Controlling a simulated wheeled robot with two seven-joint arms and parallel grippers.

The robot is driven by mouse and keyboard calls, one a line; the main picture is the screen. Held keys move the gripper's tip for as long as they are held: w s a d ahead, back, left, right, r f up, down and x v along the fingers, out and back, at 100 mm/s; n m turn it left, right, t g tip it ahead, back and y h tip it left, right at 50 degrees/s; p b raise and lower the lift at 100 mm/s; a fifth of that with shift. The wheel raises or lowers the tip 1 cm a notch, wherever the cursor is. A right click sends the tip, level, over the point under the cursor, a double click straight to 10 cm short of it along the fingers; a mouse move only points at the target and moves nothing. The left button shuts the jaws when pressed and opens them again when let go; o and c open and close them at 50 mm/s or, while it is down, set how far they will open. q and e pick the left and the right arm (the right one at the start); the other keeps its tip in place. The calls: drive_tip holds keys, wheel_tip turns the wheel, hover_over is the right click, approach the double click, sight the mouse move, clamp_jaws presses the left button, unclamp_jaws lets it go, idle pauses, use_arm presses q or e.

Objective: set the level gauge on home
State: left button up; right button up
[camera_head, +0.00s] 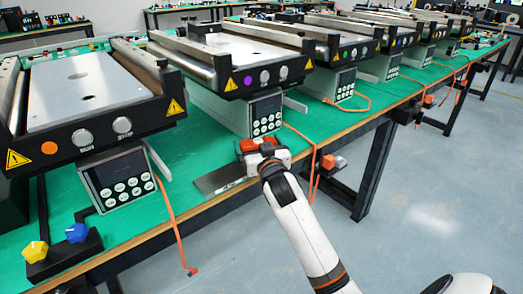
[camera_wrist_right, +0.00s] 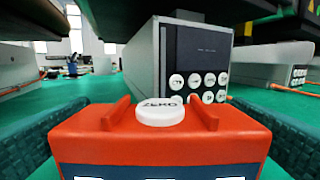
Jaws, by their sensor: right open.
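The level gauge (camera_head: 249,145) is a red-orange block near the table's front edge, partly hidden by my right gripper (camera_head: 264,152). In the right wrist view the gauge (camera_wrist_right: 90,133) is large and close, with a white ZERO button (camera_wrist_right: 160,111) on top and two raised ridges. The open fingers of my right gripper (camera_wrist_right: 160,140) stand on either side of it, with dark textured pads. I cannot tell whether the pads touch it. A flat grey plate (camera_head: 214,180) lies on the green table just left of the gauge. My left gripper is not in view.
A control box with round buttons (camera_head: 264,116) stands right behind the gauge, under a mini conveyor (camera_head: 240,52). Another conveyor (camera_head: 85,85) stands to the left. Orange cables (camera_head: 176,232) hang over the table edge. Yellow and blue knobs (camera_head: 76,233) sit at the front left.

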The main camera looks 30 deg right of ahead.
drive_tip(key=v, duration=1.1)
drive_tip(key=s+a+f+n+g+y, duration=0.1)
drive_tip(key=s+a+f+g, duration=0.15)
drive_tip(key=f, duration=0.75)
drive_tip(key=s+a+f+n+g+y, duration=0.1)
drive_tip(key=s+a+f+g+y, duration=0.15)
drive_tip(key=f, duration=0.65)
drive_tip(key=s+a+f+n+g+y, duration=0.1)
drive_tip(key=s+a+f+g, duration=0.15)
drive_tip(key=f, duration=0.75)
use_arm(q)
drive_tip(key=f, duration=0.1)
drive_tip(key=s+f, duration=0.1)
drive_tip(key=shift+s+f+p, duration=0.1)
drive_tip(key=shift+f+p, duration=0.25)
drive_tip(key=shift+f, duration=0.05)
use_arm(e)
drive_tip(key=s+a+f+n+g, duration=0.1)
drive_tip(key=s+a+f+g, duration=0.2)
drive_tip(key=s+f, duration=0.6)
drive_tip(key=s+a+f+n+g+y, duration=0.1)
drive_tip(key=s+a+f+g, duration=0.2)
drive_tip(key=s+f, duration=0.5)
drive_tip(key=shift+s+f+n+g, duration=0.4)
drive_tip(key=shift+s+g, duration=0.05)
drive_tip(key=shift+g, duration=0.2)
drive_tip(key=shift+a, duration=0.15)
use_arm(q)
drive_tip(key=shift+p, duration=0.3)
